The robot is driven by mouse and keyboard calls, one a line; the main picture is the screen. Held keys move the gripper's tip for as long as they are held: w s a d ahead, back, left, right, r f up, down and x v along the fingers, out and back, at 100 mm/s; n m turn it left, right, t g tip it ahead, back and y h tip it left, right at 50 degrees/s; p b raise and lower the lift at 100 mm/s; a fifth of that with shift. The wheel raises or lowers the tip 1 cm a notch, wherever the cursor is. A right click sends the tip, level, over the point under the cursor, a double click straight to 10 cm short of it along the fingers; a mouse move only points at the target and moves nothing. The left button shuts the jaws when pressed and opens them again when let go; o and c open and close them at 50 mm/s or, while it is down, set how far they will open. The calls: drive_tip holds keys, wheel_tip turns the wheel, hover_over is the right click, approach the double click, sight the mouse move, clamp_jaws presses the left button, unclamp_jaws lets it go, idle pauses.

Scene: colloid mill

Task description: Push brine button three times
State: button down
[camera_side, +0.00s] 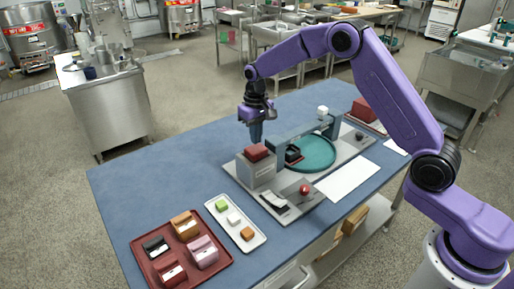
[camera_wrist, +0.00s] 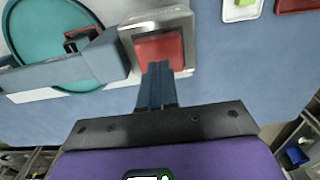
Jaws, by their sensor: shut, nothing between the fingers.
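A dark red square button (camera_side: 256,152) tops a grey metal box at the left end of the machine (camera_side: 232,166). It also shows in the wrist view as a red square (camera_wrist: 160,47) in a silver frame. No readable label marks it as brine. My gripper (camera_side: 256,139) is shut and empty, pointing down close to this button. In the wrist view my fingertips (camera_wrist: 157,68) overlap the button's near edge. I cannot tell whether they touch it. A small red knob (camera_side: 304,189) sits on the machine's front plate.
A teal round dish (camera_side: 313,153) and a grey crossbar (camera_side: 300,129) adjoin the box. A white tray (camera_side: 251,246) holds small blocks; a dark red tray (camera_side: 217,265) holds several coloured holders. A white sheet (camera_side: 346,180) lies at right. The blue table (camera_side: 150,185) is clear at left.

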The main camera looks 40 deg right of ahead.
sight(256, 148)
drive_tip(key=shift+r, duration=1.7)
drive_tip(key=shift+f, duration=1.95)
drive_tip(key=shift+f, duration=1.8)
idle(1.2)
drive_tip(key=shift+r, duration=3.75)
